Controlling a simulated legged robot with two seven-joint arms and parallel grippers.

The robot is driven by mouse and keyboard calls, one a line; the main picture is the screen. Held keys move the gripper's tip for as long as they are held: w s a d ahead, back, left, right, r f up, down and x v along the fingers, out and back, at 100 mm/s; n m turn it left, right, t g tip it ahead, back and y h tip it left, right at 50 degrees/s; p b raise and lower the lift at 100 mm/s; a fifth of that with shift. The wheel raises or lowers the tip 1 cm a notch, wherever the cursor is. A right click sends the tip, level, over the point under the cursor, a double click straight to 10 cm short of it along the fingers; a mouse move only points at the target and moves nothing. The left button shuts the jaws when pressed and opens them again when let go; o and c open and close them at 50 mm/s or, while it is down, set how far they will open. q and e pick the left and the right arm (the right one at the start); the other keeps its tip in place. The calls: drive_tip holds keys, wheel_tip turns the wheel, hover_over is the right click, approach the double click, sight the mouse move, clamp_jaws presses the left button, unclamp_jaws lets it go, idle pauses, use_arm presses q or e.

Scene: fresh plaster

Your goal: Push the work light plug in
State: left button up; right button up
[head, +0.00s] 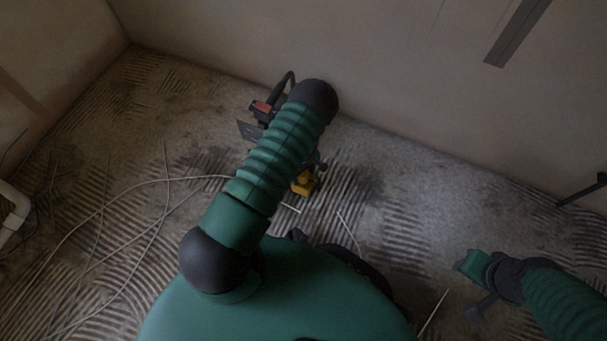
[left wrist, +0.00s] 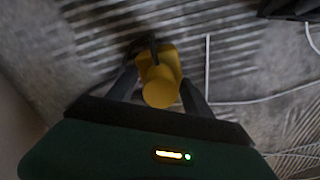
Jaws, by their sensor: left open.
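A yellow plug-like piece (head: 304,183) is low near the floor in the head view, partly hidden by my left arm. In the left wrist view the yellow piece (left wrist: 161,85) lies between the two dark fingers of my left gripper (left wrist: 158,76). The jaws are open, and I cannot tell whether either finger touches it. A small dark part (left wrist: 146,46) shows just beyond it; whether they are joined is unclear. In the head view my left gripper (head: 318,164) is mostly behind my own arm. My right gripper (head: 478,285) is at the lower right, away from the plug; its jaws are unclear.
A black and red device (head: 262,111) with a dark handle stands near the wall, partly behind my left arm. Thin pale cables (head: 150,188) loop over the ridged floor. A white pipe (head: 14,212) is at the left edge. The floor at centre right looks mostly clear.

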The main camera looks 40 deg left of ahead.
use_arm(q)
wheel_tip(320, 180, up, 17)
drive_tip(key=p, duration=1)
drive_tip(key=shift+f, duration=0.15)
